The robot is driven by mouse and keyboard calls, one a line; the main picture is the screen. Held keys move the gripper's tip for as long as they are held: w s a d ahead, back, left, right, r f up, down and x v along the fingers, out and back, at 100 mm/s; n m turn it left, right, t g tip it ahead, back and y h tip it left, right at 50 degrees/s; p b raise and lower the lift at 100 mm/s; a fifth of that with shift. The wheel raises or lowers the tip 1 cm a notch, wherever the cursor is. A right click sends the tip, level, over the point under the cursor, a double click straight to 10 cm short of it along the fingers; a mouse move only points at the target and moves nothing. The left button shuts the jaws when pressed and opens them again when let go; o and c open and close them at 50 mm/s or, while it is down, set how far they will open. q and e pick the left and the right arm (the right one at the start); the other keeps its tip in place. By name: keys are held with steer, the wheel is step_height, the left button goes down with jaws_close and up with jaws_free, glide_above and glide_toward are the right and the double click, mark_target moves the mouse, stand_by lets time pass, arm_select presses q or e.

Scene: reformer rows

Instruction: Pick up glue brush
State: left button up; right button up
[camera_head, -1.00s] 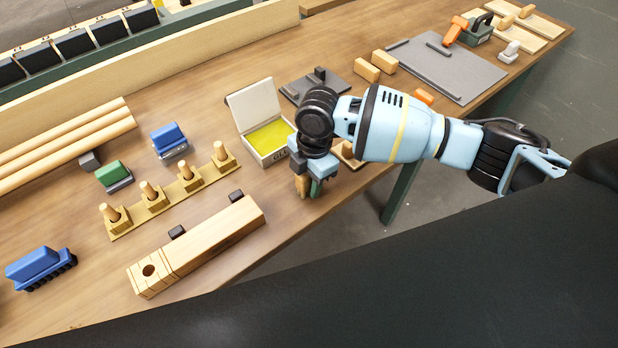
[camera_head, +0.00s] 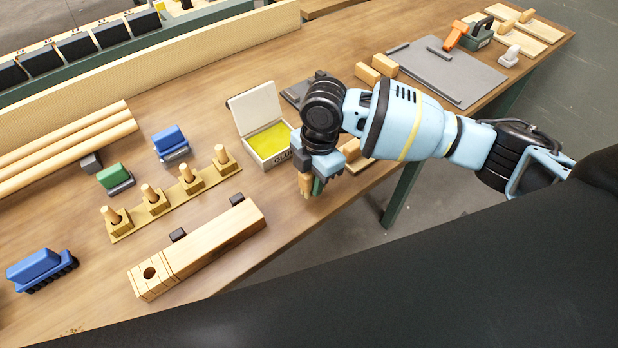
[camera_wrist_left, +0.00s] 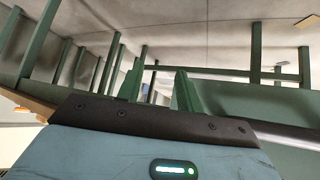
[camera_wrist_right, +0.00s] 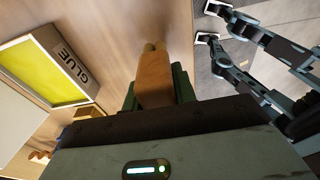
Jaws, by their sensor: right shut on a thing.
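The glue brush, a wooden-brown piece (camera_head: 305,184), is held upright by my right gripper (camera_head: 312,185) near the front edge of the bench. In the right wrist view the brush (camera_wrist_right: 155,78) sits between the two green fingers of the right gripper (camera_wrist_right: 157,92), with a narrower pale tip at its far end. Dark and blue gripper parts hide the brush's upper end in the head view. My left gripper (camera_wrist_left: 158,88) shows only in its own wrist view; its green fingers are apart with nothing between them.
An open white glue box (camera_head: 268,158) with a yellow-green pad stands just left of the right gripper. A pegged wooden rack (camera_head: 172,200) and a long wooden block (camera_head: 205,246) lie further left. A grey board (camera_head: 455,75) lies at the back right.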

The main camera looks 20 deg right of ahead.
steer(key=s+d+r, duration=0.1)
steer(key=s+d, duration=0.2)
steer(key=s, duration=1.1)
steer(key=shift+d+r+p, duration=0.15)
steer(key=shift+r+p, duration=0.05)
steer(key=shift+p, duration=0.25)
steer(key=o, duration=0.4)
steer(key=shift+c, duration=1.3)
